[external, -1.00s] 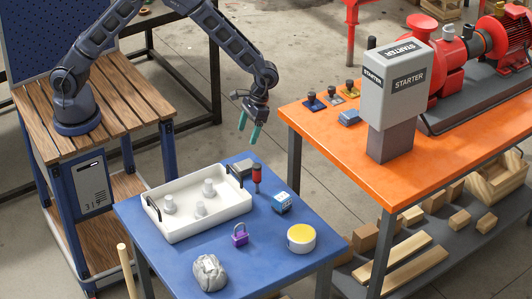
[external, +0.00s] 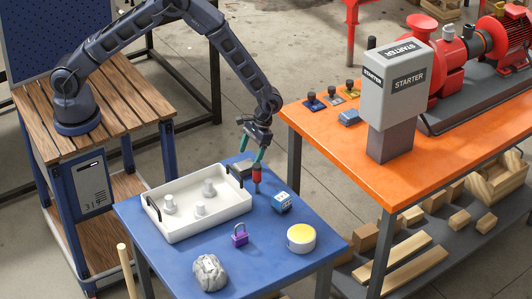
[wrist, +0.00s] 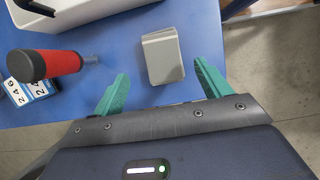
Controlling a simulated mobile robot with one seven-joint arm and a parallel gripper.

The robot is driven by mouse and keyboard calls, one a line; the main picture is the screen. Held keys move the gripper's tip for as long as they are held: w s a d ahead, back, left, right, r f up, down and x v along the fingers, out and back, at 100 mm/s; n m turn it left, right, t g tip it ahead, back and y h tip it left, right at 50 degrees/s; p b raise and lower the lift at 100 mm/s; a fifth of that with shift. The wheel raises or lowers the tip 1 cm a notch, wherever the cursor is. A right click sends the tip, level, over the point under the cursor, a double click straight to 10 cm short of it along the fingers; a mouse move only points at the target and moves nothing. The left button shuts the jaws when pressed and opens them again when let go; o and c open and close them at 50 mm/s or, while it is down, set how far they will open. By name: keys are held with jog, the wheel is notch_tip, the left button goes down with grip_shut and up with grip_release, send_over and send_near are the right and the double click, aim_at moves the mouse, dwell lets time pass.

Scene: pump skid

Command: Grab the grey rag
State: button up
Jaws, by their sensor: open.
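The grey rag (external: 210,273) lies crumpled on the front part of the blue table in the external view. It is not visible in the wrist view. My gripper (external: 254,154) is open and empty above the table's far edge, well away from the rag. In the wrist view its two teal fingers (wrist: 161,70) are spread apart, with a small grey box (wrist: 163,55) on the table in line with the gap between them. That box also shows in the external view (external: 242,169).
A red-handled tool (external: 257,174) stands beside the grey box. A blue numbered block (external: 282,203), purple padlock (external: 239,236) and yellow-topped tin (external: 301,238) are on the table. An orange bench (external: 330,140) stands right.

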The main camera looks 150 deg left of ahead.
aim_at(244, 165)
jog(key=x, duration=0.5)
jog(key=shift+s+d+r, duration=0.1)
jog(key=shift+s+d, duration=0.05)
jog(key=shift+s, duration=0.1)
jog(key=shift+c, duration=0.5)
jog(key=c, duration=1)
